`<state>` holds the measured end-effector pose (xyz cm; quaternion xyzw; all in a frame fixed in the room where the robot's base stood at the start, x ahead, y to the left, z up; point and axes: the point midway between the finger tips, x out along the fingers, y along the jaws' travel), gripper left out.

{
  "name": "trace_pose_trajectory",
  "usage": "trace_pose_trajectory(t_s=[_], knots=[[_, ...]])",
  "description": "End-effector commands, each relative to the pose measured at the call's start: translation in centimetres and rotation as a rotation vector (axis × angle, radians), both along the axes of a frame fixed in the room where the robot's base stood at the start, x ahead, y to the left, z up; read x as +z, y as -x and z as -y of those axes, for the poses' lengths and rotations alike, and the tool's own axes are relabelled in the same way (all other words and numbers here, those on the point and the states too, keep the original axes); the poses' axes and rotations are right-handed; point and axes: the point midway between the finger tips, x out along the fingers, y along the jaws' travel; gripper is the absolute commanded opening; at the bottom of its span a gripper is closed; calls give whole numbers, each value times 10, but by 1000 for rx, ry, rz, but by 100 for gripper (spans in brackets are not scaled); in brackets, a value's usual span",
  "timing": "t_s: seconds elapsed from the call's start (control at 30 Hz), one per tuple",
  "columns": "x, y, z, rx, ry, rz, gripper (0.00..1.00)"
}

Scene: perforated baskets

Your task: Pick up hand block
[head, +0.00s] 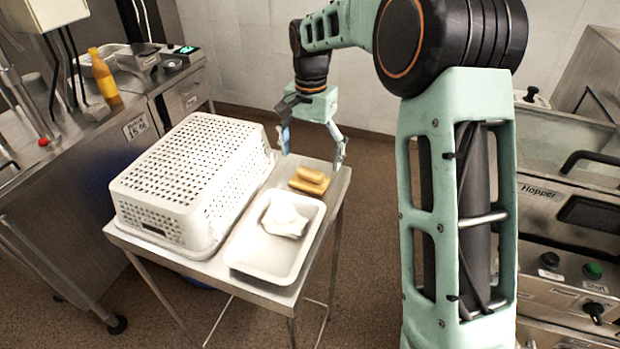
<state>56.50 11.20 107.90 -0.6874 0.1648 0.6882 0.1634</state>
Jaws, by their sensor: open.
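Tan-yellow blocks (307,186) lie at the far right end of a small metal table (231,262), one seeming to rest on another. I cannot tell for sure which thing is the hand block. A white crumpled item (285,219) lies in a shallow white tray (264,271) in front of the blocks. My gripper (313,158) is open and empty, pointing down above the far end of the table. Its fingers are spread just behind and above the blocks, and it appears not to touch them.
An upturned white perforated basket (195,165) fills the left of the small table. A steel counter (100,140) with an orange bottle (103,75) and a scale (138,60) stands at the left. A machine marked Hopper (560,205) is at the right. Floor is open behind the table.

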Motion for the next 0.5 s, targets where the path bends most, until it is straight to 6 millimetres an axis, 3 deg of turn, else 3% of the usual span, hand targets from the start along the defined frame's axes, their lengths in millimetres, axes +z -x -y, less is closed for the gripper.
trace_pose_trajectory(t_s=[0.33, 0.5], knots=[[-42, 6, -2, -1, -1, -2, 87], [-53, 5, -2, -1, -2, 1, 87]])
